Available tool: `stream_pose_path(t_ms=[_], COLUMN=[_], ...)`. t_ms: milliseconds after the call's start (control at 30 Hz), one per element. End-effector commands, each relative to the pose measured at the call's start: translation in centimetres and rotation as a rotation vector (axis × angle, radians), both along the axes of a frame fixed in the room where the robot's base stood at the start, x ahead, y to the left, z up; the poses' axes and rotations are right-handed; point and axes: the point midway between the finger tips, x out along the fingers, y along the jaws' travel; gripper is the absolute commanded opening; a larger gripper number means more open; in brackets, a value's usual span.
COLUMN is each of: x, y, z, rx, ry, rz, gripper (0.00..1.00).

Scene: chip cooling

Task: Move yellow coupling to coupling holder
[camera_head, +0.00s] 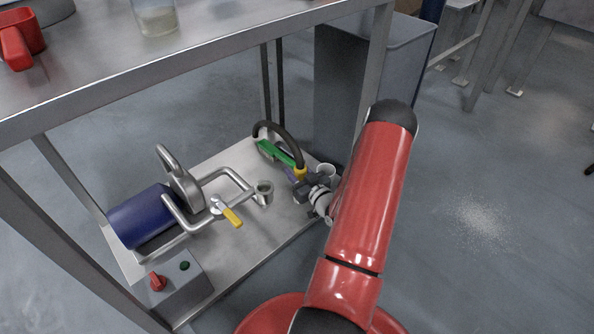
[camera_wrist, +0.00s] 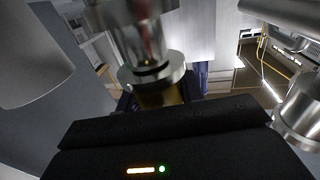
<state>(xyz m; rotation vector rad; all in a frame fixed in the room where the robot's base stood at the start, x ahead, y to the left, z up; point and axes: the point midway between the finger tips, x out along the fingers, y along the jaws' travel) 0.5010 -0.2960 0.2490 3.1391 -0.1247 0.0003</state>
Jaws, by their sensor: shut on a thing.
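The yellow coupling (camera_head: 300,173) is at the end of a black arched hose (camera_head: 284,132), low over the lower metal shelf. My gripper (camera_head: 304,187) is shut on it, with its fingers partly hidden by the wrist. In the wrist view, a shiny flanged metal cylinder (camera_wrist: 150,74) stands over a dull yellow band (camera_wrist: 160,97) just beyond the black gripper body. Two open cup-like fittings are nearby: a metal one (camera_head: 264,190) left of my gripper and a grey one (camera_head: 325,171) just right of the coupling. I cannot tell which is the coupling holder.
A green part (camera_head: 274,152) lies under the hose. A blue cylinder (camera_head: 143,215) with bent pipes and a yellow valve handle (camera_head: 232,217) fills the shelf's left. A control box (camera_head: 172,286) is in front. The upper tabletop (camera_head: 130,62) and a grey bin (camera_head: 350,90) are close by.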

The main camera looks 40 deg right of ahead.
Motion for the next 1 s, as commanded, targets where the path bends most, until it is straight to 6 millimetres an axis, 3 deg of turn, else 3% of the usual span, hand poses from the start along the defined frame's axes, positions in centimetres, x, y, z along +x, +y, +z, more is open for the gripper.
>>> stream_pose_path(t_ms=[767,800,933,1000], x=[0.0,0.0,0.0,0.0], y=[0.0,0.0,0.0,0.0], z=[-1.9,-1.9,-1.9,-1.9], rx=[0.001,0.000,0.000,0.000], ry=[-0.001,-0.001,-0.001,-0.001], rz=[0.000,0.000,0.000,0.000], gripper=[0.09,0.43,0.60,0.63])
